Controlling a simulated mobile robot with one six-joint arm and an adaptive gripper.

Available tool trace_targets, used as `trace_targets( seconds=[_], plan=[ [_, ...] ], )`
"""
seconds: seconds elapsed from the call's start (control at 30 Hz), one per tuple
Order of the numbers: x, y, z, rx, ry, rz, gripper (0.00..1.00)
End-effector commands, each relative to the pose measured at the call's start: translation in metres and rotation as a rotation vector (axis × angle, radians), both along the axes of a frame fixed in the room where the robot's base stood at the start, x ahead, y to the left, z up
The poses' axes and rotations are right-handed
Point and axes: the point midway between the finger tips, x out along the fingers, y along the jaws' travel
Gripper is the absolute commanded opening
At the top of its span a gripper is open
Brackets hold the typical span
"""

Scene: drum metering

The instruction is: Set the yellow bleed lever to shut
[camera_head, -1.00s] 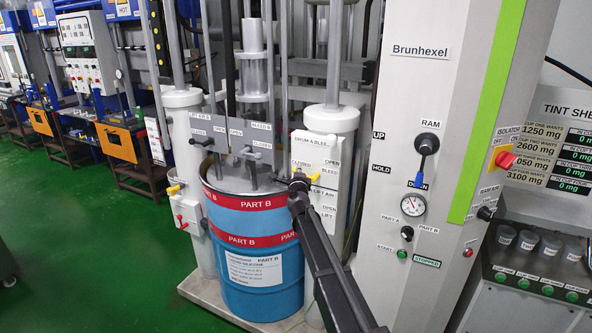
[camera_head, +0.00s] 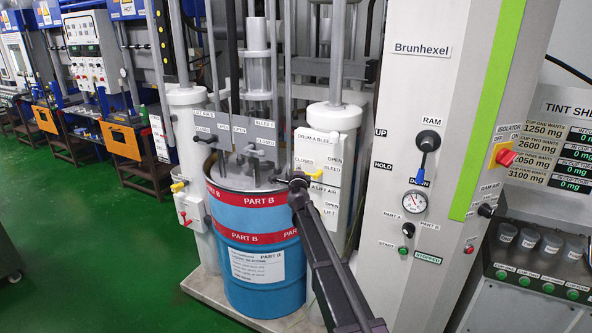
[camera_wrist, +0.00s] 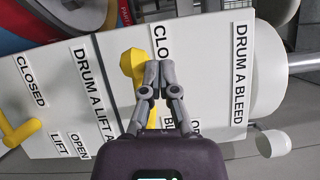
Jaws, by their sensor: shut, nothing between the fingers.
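The yellow bleed lever (camera_wrist: 133,63) is on the white panel marked DRUM A BLEED, in the wrist view. Its round hub is near the CLOSED label, and its handle runs down the picture towards the BLEED and OPEN labels, partly hidden behind my fingers. In the head view a small yellow part of the lever (camera_head: 316,176) shows just right of my gripper (camera_head: 299,180). In the wrist view my gripper (camera_wrist: 151,76) is shut and empty, its fingertips right beside the hub and over the handle. I cannot tell whether they touch.
A second yellow lever (camera_wrist: 18,132) sits on the neighbouring DRUM A LIFT AIR panel, at the left of the wrist view. The blue PART B drum (camera_head: 262,215) stands close to my arm. The grey control cabinet (camera_head: 400,120) is to the right. Green floor (camera_head: 120,230) is open at the left.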

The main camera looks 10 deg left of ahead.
Motion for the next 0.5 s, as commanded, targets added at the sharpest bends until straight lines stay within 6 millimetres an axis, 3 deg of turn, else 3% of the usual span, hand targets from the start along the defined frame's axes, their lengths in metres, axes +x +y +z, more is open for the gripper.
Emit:
trace_targets(
  seconds=[0.5],
  plan=[
    [0.003,-0.013,0.001,-0.002,0.001,-0.012,0.00]
  ],
)
